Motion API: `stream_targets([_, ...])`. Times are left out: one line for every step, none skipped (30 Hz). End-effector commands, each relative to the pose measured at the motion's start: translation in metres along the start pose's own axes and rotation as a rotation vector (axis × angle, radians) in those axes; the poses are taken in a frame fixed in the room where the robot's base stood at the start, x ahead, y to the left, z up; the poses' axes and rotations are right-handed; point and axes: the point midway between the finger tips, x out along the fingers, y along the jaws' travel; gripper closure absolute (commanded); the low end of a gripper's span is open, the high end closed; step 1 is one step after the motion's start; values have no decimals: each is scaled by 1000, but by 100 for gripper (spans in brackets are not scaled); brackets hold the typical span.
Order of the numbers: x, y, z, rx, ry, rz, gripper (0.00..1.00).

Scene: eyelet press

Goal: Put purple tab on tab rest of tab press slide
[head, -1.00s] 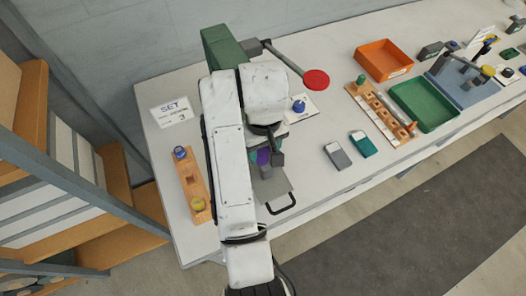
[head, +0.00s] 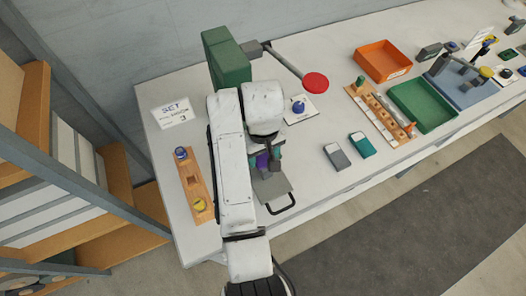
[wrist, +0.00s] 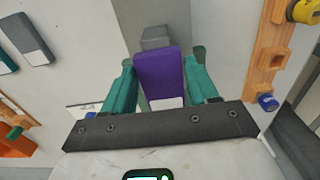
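The purple tab (wrist: 160,72), with a white end, sits between the two teal fingers of my gripper (wrist: 161,80) in the wrist view. The fingers appear closed against its sides. In the head view the purple tab (head: 262,161) shows only partly beside my gripper (head: 267,156), below my white arm. The tab press (head: 228,58) is green with a red-knobbed lever (head: 315,82). Its grey slide (head: 272,187), with a black loop handle, lies just in front of my gripper. A grey block (wrist: 155,38) shows beyond the tab; contact between them cannot be told.
A wooden rack (head: 195,180) with a blue and a yellow piece stands left. A grey tab (head: 337,157) and a teal tab (head: 362,145) lie right. Farther right are another wooden rack (head: 380,112), a green tray (head: 423,103) and an orange tray (head: 383,60).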

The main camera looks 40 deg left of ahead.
Motion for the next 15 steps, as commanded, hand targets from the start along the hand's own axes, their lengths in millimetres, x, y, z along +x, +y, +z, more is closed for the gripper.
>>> stream_targets([0, 0, 0, 0, 0, 0, 36])
stream_targets([0, 0, 0, 0, 0, 0, 34])
stream_targets([0, 0, 0, 0, 0, 0, 30])
stream_targets([0, 0, 0, 0, 0, 0, 27])
stream_targets([0, 0, 0, 0, 0, 0, 24])
stream_targets([0, 0, 0, 0, 0, 0, 22])
stream_targets([0, 0, 0, 0, 0, 0, 22])
stream_targets([0, 0, 0, 0, 0, 0, 22])
stream_targets([0, 0, 0, 0, 0, 0, 22])
stream_targets([0, 0, 0, 0, 0, 0, 22])
stream_targets([0, 0, 0, 0, 0, 0, 22])
stream_targets([-1, 0, 0, 0, 0, 0, 22])
stream_targets([-2, 0, 0, 0, 0, 0, 22])
stream_targets([-3, 0, 0, 0, 1, 0, 22])
stream_targets([-5, 0, 0, 0, 1, 0, 22])
